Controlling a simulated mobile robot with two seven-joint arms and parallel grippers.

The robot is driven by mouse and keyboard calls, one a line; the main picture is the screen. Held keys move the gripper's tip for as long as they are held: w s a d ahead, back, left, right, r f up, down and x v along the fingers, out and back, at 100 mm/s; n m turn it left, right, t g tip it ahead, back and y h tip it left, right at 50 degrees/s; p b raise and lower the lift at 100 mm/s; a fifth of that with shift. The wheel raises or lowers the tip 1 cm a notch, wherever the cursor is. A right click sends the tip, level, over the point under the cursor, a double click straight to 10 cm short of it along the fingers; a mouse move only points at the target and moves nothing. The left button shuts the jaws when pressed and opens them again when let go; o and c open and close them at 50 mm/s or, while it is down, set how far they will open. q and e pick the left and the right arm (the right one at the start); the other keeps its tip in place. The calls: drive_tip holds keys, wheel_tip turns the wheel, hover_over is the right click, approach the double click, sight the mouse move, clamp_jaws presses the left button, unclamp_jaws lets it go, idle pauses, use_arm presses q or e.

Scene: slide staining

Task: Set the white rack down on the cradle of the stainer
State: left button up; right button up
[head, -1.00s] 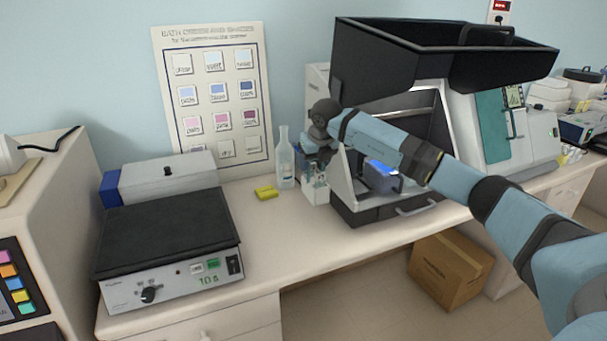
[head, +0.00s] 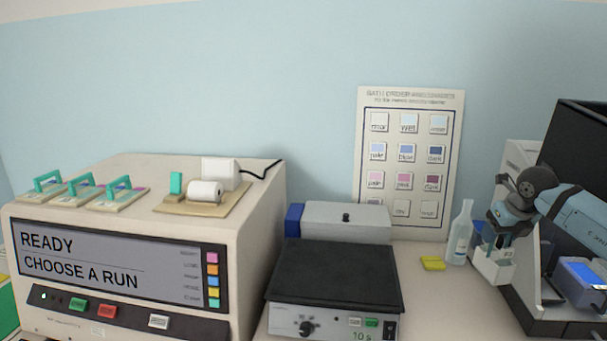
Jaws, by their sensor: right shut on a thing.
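My right gripper (head: 507,226) is at the right side of the head view, pointing down. It is shut on the white rack (head: 494,267), a small white box with dark marks on its side, held beside the open dark-lidded machine (head: 542,312). The fingertips are partly hidden. A cream machine (head: 258,215) on the left has a screen reading "READY CHOOSE A RUN". My left gripper is not in view.
A squeeze bottle (head: 460,236) stands just left of the rack, with a yellow block (head: 432,263) beside it. A black-topped hotplate (head: 334,277) and a grey lidded box (head: 345,218) stand mid-bench. Teal-handled plates (head: 121,198) lie on the cream machine. Bare bench (head: 430,300) lies between hotplate and rack.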

drive_tip(key=s+a+f+n+g+y+p, duration=0.1)
drive_tip(key=s+a+f+n+g+y, duration=0.2)
drive_tip(key=a+n, duration=0.6)
drive_tip(key=s+a+f+n+g+y+p, duration=0.1)
drive_tip(key=s+a+f+n+y, duration=0.15)
drive_tip(key=s+a+n, duration=0.45)
drive_tip(key=s+a+f+n+g+h+p, duration=0.1)
drive_tip(key=s+a+n, duration=0.4)
drive_tip(key=n, duration=0.5)
drive_tip(key=s+a+f+n+g+h+p, duration=0.1)
drive_tip(key=s+a+f+n+g+h, duration=0.2)
drive_tip(key=s+a+n, duration=0.3)
drive_tip(key=a+n+g+h, duration=0.1)
drive_tip(key=n, duration=0.3)
drive_tip(key=shift+a+f, duration=0.15)
drive_tip(key=shift+a, duration=0.25)
drive_tip(key=shift+h, duration=0.25)
